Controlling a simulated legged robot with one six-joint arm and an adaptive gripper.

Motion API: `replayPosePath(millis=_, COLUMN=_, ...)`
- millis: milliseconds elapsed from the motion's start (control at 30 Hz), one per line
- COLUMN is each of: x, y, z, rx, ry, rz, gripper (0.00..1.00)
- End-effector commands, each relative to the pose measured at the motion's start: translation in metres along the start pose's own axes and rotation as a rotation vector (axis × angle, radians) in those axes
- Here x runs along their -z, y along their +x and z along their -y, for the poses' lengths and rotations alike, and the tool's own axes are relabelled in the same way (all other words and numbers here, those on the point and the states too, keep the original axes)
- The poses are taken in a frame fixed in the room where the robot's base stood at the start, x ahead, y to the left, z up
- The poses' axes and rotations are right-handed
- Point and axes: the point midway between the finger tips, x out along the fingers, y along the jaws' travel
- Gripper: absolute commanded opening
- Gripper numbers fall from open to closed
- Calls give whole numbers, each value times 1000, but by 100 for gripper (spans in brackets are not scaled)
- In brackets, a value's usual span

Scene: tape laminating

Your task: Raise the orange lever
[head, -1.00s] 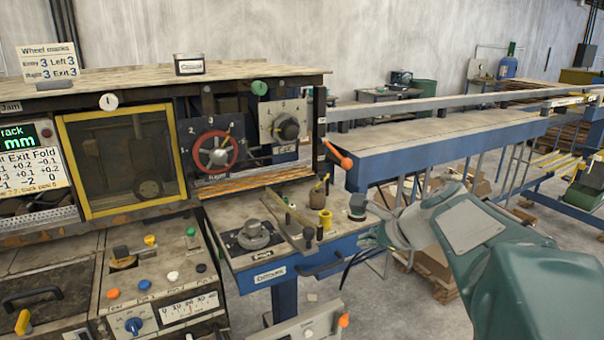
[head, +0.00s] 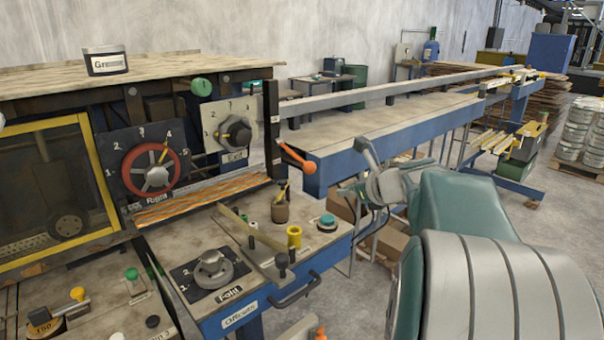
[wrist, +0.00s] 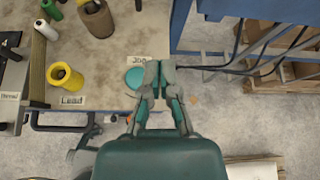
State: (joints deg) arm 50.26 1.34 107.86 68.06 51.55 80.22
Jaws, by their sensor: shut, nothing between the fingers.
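The orange lever (head: 297,159) is on the dark post at the right end of the machine. It slants down and to the right, with its rounded tip lowest. My gripper (head: 366,182) is to the right of the lever and apart from it, in front of the blue conveyor's end. In the wrist view my gripper (wrist: 160,68) points down beside the bench corner, its fingers together and empty. The lever cannot be made out in the wrist view.
The bench below the lever holds a teal button (head: 327,222), a yellow cylinder (head: 294,237), a brown pot (head: 281,209) and a grey dial (head: 213,269). The blue conveyor (head: 350,165) runs back right. A red-rimmed dial (head: 151,169) is left of the lever.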

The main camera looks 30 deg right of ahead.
Motion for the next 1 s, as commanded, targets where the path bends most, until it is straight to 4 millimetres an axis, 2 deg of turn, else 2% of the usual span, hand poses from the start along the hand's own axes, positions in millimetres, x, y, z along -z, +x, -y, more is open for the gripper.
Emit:
replayPosePath(millis=133, x=0, y=2, z=1, rx=1, ry=6, rz=1, gripper=0)
replayPosePath(millis=267, x=0, y=16, z=1, rx=-1, ry=6, rz=1, gripper=0)
replayPosePath(millis=733, x=0, y=104, z=0, rx=-2, ry=4, rz=0, gripper=0)
replayPosePath(millis=833, x=-19, y=94, z=1, rx=3, ry=-1, rz=5, gripper=0)
replayPosePath(millis=1000, x=-34, y=88, z=1, rx=2, ry=2, rz=2, gripper=0)
